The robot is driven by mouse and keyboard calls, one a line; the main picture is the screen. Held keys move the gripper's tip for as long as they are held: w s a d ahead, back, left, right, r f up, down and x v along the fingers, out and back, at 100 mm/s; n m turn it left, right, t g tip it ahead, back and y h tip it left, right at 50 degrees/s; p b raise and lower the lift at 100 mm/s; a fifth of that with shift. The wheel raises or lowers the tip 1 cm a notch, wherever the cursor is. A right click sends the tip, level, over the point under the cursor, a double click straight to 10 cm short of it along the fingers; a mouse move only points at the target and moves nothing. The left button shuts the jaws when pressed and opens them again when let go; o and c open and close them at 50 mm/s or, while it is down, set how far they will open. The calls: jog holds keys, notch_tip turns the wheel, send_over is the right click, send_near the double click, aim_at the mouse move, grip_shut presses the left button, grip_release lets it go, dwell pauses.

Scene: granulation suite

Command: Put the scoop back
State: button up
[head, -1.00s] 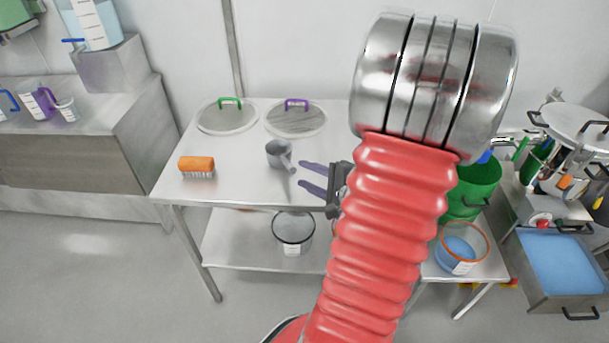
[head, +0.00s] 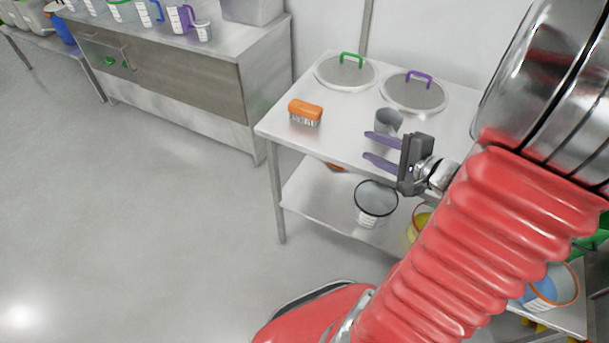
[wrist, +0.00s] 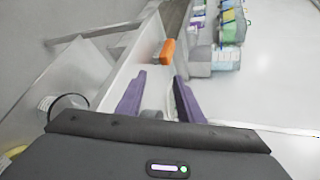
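The grey metal scoop (head: 388,121) is on the bench (head: 345,148), its cup showing just behind my gripper's upper finger in the head view. Its handle is hidden there. My gripper (head: 365,145) has two purple fingers, spread apart, pointing left over the bench's front part. In the wrist view my gripper (wrist: 158,78) also shows its fingers apart. A grey shape lies between the finger bases there; I cannot tell if it is the scoop. I see no grip on anything.
An orange brush (head: 305,112) lies at the bench's left. Lids with a green handle (head: 346,71) and a purple handle (head: 415,92) lie at the back. A clear container (head: 376,203) stands on the lower shelf. A cabinet (head: 180,75) with jugs stands left; the floor before it is clear.

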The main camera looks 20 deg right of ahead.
jog(key=s+a+r+n+g+y, duration=0.15)
jog(key=a+n+g, duration=0.3)
jog(key=a, duration=0.55)
jog(key=s+a+r+n+g+y, duration=0.1)
jog(key=a+n+g+y, duration=0.15)
jog(key=a+n, duration=0.6)
jog(key=s+a+r+n+h, duration=0.5)
jog(key=s+r+n+h, duration=0.1)
jog(key=r, duration=0.2)
jog(key=shift+g, duration=0.4)
jog(key=shift+s, duration=0.2)
